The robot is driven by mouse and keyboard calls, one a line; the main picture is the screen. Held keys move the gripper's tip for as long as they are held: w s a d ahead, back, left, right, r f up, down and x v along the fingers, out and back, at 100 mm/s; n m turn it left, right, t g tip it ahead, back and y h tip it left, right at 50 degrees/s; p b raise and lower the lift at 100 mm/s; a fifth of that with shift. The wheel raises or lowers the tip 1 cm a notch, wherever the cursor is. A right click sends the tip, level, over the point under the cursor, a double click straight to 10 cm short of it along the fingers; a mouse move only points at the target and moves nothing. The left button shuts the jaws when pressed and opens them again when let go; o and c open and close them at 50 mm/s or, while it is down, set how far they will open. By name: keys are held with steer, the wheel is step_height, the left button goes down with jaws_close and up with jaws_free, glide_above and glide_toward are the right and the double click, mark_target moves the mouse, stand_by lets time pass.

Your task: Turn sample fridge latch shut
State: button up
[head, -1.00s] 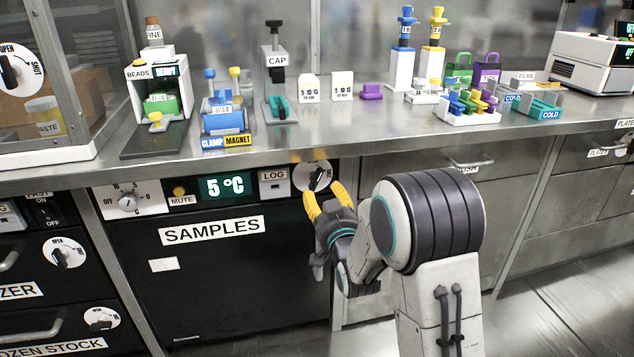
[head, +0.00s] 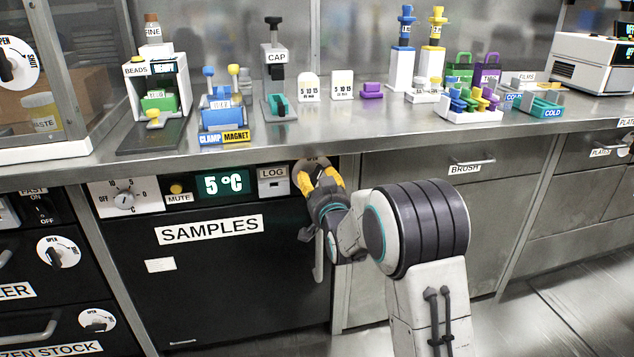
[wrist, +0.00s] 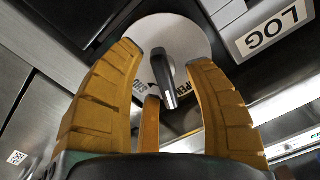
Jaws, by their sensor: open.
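The sample fridge (head: 225,285) is the black-fronted unit under the bench, labelled SAMPLES. Its latch is a dark knob on a round white dial at the top right of the front, mostly hidden by my gripper in the head view. In the wrist view the latch knob (wrist: 163,75) shows on its white dial (wrist: 188,38), with OPEN lettering partly covered. My gripper (head: 318,178) is in front of the dial. Its yellow fingers are open on either side of the knob, apparently not touching it; the gripper (wrist: 165,60) also shows in the wrist view.
The LOG panel (head: 273,181) is just left of my gripper. The steel bench edge (head: 400,145) runs close above. A vertical fridge handle (head: 319,257) hangs below the gripper. A BRUSH drawer (head: 450,210) is to the right.

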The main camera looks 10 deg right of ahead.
steer(key=shift+w, duration=0.2)
steer(key=shift+c, duration=0.3)
jaws_close()
